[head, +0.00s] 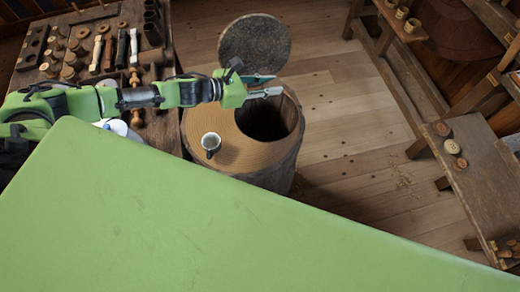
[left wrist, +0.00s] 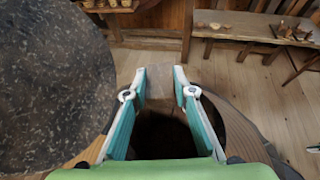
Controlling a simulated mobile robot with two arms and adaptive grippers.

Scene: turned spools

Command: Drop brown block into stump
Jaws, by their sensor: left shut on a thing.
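The stump (head: 222,170) is a round wooden drum with a wide dark opening in its top. A dark round speckled lid (head: 254,42) stands raised behind the opening; it also shows at the left of the left wrist view (left wrist: 50,80). My left gripper (head: 274,84) is over the opening. In the left wrist view, its fingers are shut on the brown block (left wrist: 159,84), held between the fingertips with the dark opening below. The block cannot be made out in the head view.
A workbench (head: 30,80) with several turned pieces and tools is at the left. A wooden bench (head: 480,170) with small turned pieces is at the right.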

